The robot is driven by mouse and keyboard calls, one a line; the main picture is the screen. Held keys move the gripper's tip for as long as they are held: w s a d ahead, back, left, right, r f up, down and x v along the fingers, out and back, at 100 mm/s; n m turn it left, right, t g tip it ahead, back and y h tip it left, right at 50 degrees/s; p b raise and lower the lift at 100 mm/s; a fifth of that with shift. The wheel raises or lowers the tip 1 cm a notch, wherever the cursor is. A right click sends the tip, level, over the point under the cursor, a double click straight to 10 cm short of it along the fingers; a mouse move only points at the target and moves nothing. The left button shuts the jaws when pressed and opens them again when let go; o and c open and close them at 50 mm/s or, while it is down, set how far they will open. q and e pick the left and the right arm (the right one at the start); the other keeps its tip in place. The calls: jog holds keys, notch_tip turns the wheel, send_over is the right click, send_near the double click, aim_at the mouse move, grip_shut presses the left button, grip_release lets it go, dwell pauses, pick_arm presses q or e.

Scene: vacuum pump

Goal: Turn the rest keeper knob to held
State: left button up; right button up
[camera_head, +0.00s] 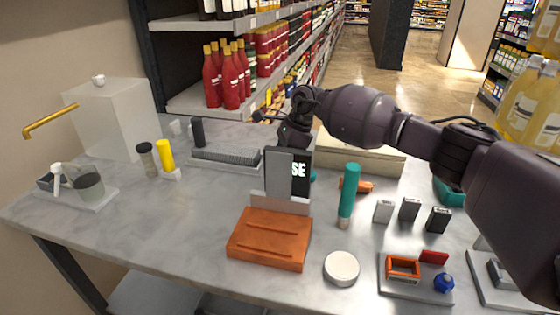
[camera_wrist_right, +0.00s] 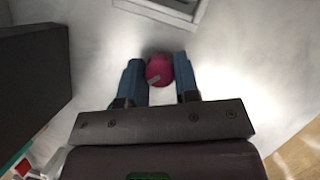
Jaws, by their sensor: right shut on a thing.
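A round magenta knob (camera_wrist_right: 158,71) with a small grey mark on its near side sits between the two blue fingers of my right gripper (camera_wrist_right: 159,63) in the right wrist view. The gripper is shut on this knob. I take it to be the rest keeper knob, but no label shows. In the head view my right arm reaches across to the left, and its wrist is behind a dark panel (camera_head: 301,158) lettered "SE". That panel and a grey plate (camera_head: 279,177) hide the fingertips and the knob there. My left gripper is not in view.
An orange grooved block (camera_head: 270,239) stands before the panel. A teal cylinder (camera_head: 348,195) stands to its right, and a white round cap (camera_head: 341,268) lies in front. A tray with a blue knob (camera_head: 444,283) is at front right. The table's left front is clear.

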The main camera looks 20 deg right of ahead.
jog(key=shift+f+n+g+b, duration=0.5)
jog(key=shift+f+n+b, duration=0.15)
jog(key=shift+n, duration=0.25)
jog(key=shift+n+b, duration=0.35)
jog(key=shift+n, duration=0.15)
jog(key=n+b, duration=0.1)
jog(key=n+g, duration=0.1)
jog(key=n+b, duration=0.1)
jog(key=n, duration=0.1)
jog(key=shift+w+r+g+h+b, duration=0.1)
jog(key=shift+r+g+h+b, duration=0.2)
jog(key=shift+g, duration=0.1)
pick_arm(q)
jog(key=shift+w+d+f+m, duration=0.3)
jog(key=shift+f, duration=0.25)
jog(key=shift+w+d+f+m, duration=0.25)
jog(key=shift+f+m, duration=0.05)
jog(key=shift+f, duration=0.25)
pick_arm(e)
jog(key=shift+r+n, duration=0.1)
jog(key=shift+n, duration=0.2)
jog(key=shift+r, duration=0.15)
jog(key=o, duration=0.9)
jog(key=shift+o, duration=0.2)
jog(key=shift+r, duration=0.1)
